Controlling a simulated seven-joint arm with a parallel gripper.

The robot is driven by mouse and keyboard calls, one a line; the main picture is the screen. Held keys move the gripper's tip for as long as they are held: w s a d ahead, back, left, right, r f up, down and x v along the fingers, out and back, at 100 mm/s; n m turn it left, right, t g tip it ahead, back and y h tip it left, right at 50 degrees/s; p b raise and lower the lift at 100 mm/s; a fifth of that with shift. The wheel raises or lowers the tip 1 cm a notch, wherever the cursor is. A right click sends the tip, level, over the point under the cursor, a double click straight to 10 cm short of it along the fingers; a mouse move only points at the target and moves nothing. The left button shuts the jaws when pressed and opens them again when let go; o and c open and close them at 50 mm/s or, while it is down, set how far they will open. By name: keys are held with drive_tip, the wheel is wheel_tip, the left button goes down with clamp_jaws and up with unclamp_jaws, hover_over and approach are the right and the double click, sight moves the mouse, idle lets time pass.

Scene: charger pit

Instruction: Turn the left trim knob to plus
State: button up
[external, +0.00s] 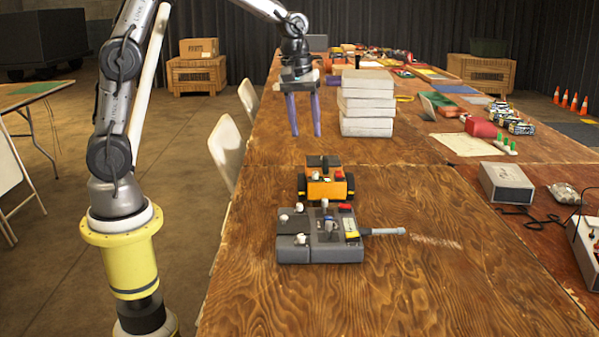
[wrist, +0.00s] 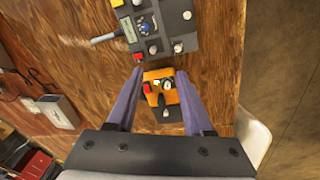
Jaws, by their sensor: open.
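A dark grey control box (external: 293,254) lies on the wooden table, with several white knobs, a blue-grey part and red and yellow patches on top. It also shows at the top of the wrist view (wrist: 172,14). One white knob (external: 283,218) is at its left edge. I cannot tell which knob is the left trim knob, nor read any plus mark. My gripper (external: 306,134) has two long purple fingers, spread apart and empty, pointing down above the table, beyond the box and clear of it. The fingers also show in the wrist view (wrist: 159,72).
An orange block with black wheels (external: 325,189) stands just behind the box; in the wrist view it appears between the fingers. A grey rod sticks out of the box's right side. A stack of pale slabs (external: 367,104) stands right of my gripper. The table's front is clear.

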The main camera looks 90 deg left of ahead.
drive_tip(key=n+g, duration=0.1)
hover_over(300, 204)
wheel_tip(300, 204, down, 7)
drive_tip(key=shift+h, duration=0.3)
wheel_tip(300, 204, down, 14)
drive_tip(key=shift+r, duration=0.25)
clamp_jaws()
